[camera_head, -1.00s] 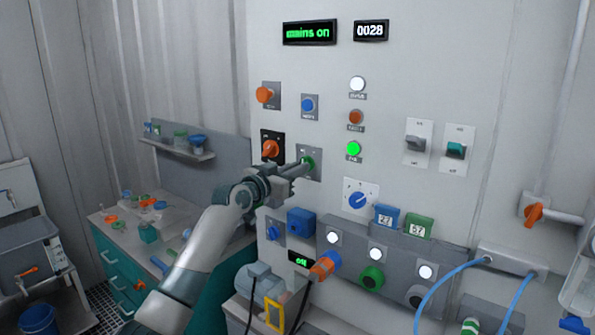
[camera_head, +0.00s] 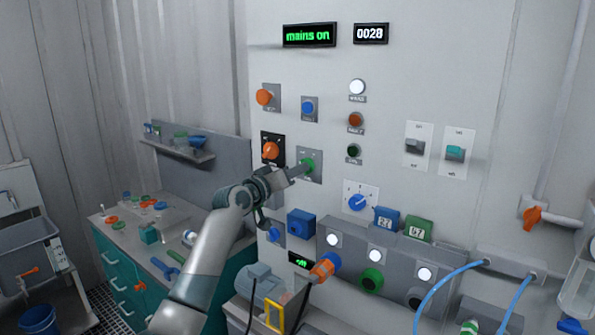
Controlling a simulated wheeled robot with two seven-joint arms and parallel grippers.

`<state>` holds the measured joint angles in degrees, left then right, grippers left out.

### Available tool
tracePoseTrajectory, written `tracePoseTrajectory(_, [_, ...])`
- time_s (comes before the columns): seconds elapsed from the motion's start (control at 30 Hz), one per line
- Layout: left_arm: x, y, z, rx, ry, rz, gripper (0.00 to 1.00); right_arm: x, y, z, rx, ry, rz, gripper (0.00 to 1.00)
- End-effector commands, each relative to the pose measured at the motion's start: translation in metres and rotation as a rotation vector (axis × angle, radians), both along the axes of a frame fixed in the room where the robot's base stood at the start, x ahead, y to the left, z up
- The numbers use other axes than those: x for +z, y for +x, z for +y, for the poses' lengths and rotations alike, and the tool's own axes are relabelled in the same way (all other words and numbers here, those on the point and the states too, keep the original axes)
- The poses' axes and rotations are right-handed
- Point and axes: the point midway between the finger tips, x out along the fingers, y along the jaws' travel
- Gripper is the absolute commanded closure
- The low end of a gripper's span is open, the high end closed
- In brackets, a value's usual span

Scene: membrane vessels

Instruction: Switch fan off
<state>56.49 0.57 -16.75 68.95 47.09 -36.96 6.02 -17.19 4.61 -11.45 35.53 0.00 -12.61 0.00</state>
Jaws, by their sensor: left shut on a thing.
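A green knob (camera_head: 309,165) sits on a grey plate on the upright panel, and its label is too small to read. My left gripper (camera_head: 298,171) reaches it from the lower left and is shut on it; the fingers hide part of the knob and plate. My right gripper is not in view.
A display (camera_head: 309,34) reads "mains on". A bench (camera_head: 121,258) with small parts stands left.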

Motion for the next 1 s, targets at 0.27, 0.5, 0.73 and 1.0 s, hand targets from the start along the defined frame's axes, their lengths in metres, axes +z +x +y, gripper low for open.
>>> tracePoseTrajectory(0.27, [0.000, 0.000, 0.000, 0.001, -0.003, 0.001, 1.00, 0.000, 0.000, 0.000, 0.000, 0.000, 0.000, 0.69])
tracePoseTrajectory(0.5, [0.000, 0.000, 0.000, 0.000, -0.002, 0.001, 0.71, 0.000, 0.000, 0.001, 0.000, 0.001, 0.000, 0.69])
tracePoseTrajectory(0.73, [0.000, -0.001, 0.001, -0.001, -0.001, 0.000, 0.71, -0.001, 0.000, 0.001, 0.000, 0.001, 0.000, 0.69])
tracePoseTrajectory(1.0, [-0.002, -0.012, 0.009, -0.001, -0.002, -0.001, 0.71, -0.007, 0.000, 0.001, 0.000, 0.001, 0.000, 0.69])
